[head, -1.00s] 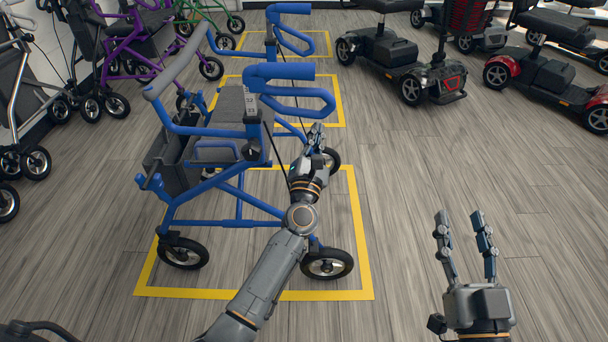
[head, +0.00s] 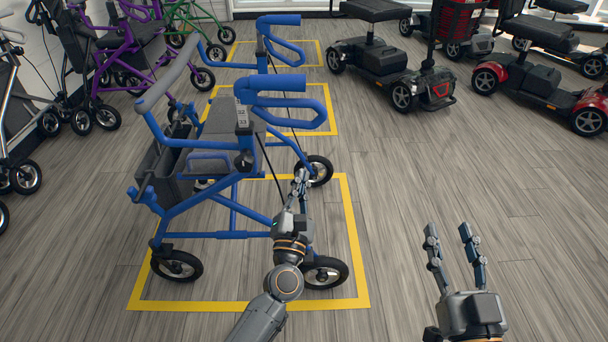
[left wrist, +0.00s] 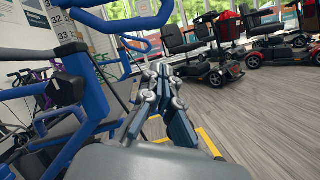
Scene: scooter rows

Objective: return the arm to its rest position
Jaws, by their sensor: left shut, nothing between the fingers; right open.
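My left gripper (head: 300,188) is shut and empty. In the head view it is in front of the right side of the blue rollator, near its rear right wheel. In the left wrist view its fingers (left wrist: 162,82) meet at the tips, to the right of the blue frame. I cannot tell whether it touches the frame. My right gripper (head: 452,238) is open and empty over bare floor at the lower right. The blue rollator (head: 233,205) stands upright in a yellow floor rectangle; its blue tubing (left wrist: 92,92) fills the left of the left wrist view.
Yellow rectangles (head: 358,262) mark the floor. Purple (head: 133,45) and green rollators stand along the left. Black and red mobility scooters (head: 425,85) stand at the upper right. The floor (head: 430,170) between the blue rollator and the scooters is clear.

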